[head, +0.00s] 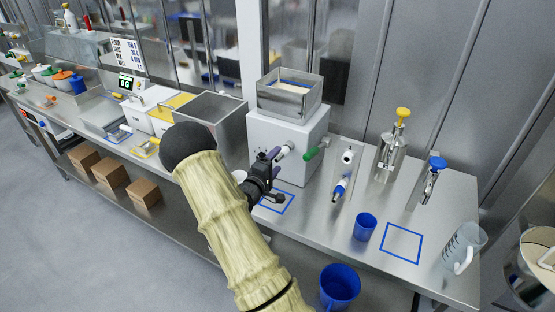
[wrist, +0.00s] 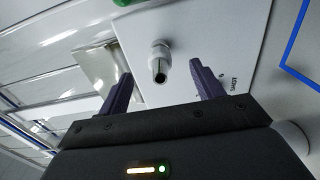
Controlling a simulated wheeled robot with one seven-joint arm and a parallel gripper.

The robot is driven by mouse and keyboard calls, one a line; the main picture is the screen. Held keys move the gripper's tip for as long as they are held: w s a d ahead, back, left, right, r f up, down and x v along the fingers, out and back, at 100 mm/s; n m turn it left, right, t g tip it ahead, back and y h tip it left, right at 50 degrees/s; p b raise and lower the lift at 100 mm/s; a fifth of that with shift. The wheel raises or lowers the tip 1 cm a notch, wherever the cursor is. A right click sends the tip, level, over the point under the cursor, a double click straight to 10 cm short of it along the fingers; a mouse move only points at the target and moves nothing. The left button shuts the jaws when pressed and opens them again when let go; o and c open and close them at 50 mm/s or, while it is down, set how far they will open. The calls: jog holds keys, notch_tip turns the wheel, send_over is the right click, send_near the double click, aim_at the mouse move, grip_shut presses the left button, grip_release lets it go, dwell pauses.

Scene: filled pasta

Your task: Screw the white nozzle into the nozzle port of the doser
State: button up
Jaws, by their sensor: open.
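The doser (head: 284,134) is a white box with a steel hopper on top, standing on the bench. A white tubular piece (head: 285,151) sticks out of its front face. In the wrist view this white piece (wrist: 160,62), with a dark round opening, points toward the camera and stands at the doser face (wrist: 218,35). I cannot tell how far it is seated; the port behind it is hidden. My gripper (head: 276,163) is at the doser's front. Its purple fingers are open on either side of the white piece, with visible gaps, in the wrist view (wrist: 159,72).
A green handle (head: 316,149) juts out right of the white piece. A small white fitting (head: 347,157) and a blue-and-white nozzle (head: 340,188) are on the bench to the right. A blue cup (head: 365,226), steel dispensers and a clear jug (head: 463,246) stand farther right.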

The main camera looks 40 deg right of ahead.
jog(key=shift+v, duration=1.3)
jog(key=shift+s+a, duration=0.2)
jog(key=shift+a, duration=0.3)
jog(key=b+v, duration=0.3)
jog(key=v, duration=1.3)
jog(key=shift+a+b, duration=0.2)
jog(key=shift+b, duration=0.2)
